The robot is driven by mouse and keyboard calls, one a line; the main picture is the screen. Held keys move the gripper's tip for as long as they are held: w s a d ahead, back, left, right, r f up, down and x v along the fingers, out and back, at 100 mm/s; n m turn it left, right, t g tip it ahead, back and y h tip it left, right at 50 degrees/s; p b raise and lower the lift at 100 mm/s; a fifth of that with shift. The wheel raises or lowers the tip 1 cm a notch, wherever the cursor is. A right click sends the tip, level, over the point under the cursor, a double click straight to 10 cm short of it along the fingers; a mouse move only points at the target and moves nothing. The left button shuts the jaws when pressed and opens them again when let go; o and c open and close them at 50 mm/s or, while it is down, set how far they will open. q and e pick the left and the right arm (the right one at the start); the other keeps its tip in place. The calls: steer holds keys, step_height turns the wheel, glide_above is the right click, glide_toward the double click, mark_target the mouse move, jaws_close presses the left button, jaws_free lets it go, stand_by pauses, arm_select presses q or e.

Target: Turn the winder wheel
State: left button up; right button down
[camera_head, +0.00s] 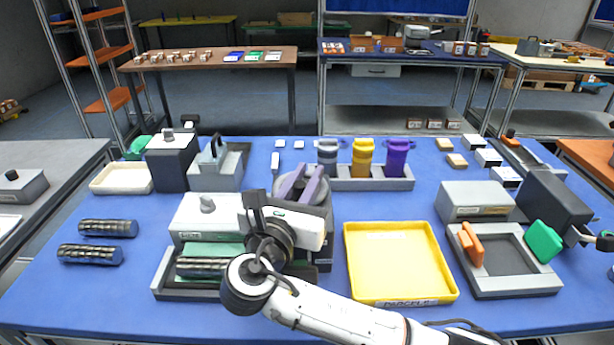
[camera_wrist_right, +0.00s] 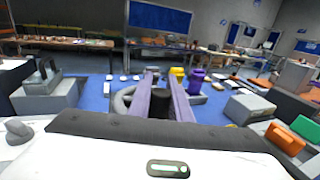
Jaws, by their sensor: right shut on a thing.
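The winder wheel (camera_head: 322,191) is a grey ring on top of a dark winder housing (camera_head: 323,250) near the middle of the blue table. It also shows in the right wrist view (camera_wrist_right: 121,103), partly hidden behind the fingers. My right gripper (camera_head: 302,184) reaches over the housing from the front, with its two purple-grey fingers at the wheel. In the right wrist view the fingers (camera_wrist_right: 166,92) stand on either side of a dark handle (camera_wrist_right: 160,97) and are closed on it. My wrist hides part of the housing. My left gripper is not in view.
A white box (camera_head: 199,222) and a tray with a dark ribbed roll (camera_head: 200,268) stand left of my wrist. A yellow tray (camera_head: 398,258) lies to the right. Behind the wheel, a grey rack (camera_head: 398,184) holds grey, yellow and purple containers. Two dark rolls (camera_head: 91,254) lie at the left.

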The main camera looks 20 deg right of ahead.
steer(key=c, duration=1.6)
jaws_free()
steer(key=b+v, duration=0.1)
steer(key=v, duration=0.9)
steer(key=shift+s+a, duration=0.1)
steer(key=shift+a, duration=0.05)
